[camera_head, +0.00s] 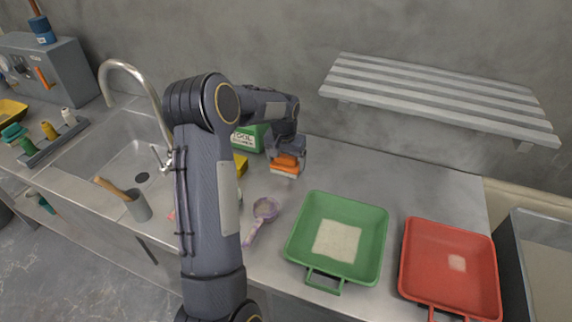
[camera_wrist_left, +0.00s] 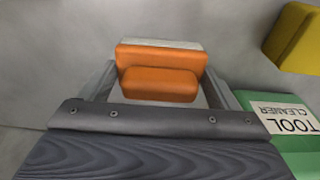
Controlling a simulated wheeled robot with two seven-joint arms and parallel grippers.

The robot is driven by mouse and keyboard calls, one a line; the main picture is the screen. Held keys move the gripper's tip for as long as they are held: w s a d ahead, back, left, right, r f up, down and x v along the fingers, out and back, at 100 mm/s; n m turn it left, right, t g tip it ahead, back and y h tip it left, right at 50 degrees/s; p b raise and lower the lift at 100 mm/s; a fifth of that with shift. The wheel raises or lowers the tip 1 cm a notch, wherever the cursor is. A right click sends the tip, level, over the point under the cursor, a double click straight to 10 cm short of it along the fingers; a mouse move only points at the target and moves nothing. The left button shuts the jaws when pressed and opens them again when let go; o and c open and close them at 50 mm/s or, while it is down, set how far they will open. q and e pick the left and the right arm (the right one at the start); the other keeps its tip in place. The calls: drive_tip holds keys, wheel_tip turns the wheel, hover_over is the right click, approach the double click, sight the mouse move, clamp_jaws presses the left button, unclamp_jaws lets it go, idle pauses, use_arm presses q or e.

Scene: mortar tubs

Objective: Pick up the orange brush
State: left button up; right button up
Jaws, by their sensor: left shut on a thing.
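In the left wrist view the brush (camera_wrist_left: 160,78) sits between the two fingers. My left gripper (camera_head: 288,152) is shut on it; its jaws also show in the left wrist view (camera_wrist_left: 158,85). I cannot tell for sure whether the brush is clear of the counter. My right gripper is not in view.
A green tub (camera_head: 373,240) and a red tub (camera_head: 420,275) hold pale material. A purple scoop (camera_head: 266,209) lies left of the green tub. A green tool cleaner box (camera_head: 245,139) and a yellow block (camera_head: 240,164) stand close by. A slatted shelf (camera_head: 440,97) hangs behind. The sink (camera_head: 125,160) is left.

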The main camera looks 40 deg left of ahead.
use_arm(q)
drive_tip(key=shift+r, duration=0.15)
drive_tip(key=shift+r, duration=0.6)
drive_tip(key=s+d+r+b, duration=0.3)
drive_tip(key=s+d+r, duration=0.3)
drive_tip(key=s+r, duration=0.5)
drive_tip(key=shift+s+d+r, duration=0.3)
drive_tip(key=shift+s+d, duration=0.05)
drive_tip(key=shift+s, duration=0.3)
drive_tip(key=o, duration=0.6)
drive_tip(key=shift+c, duration=0.2)
drive_tip(key=c, duration=0.3)
drive_tip(key=shift+d, duration=0.1)
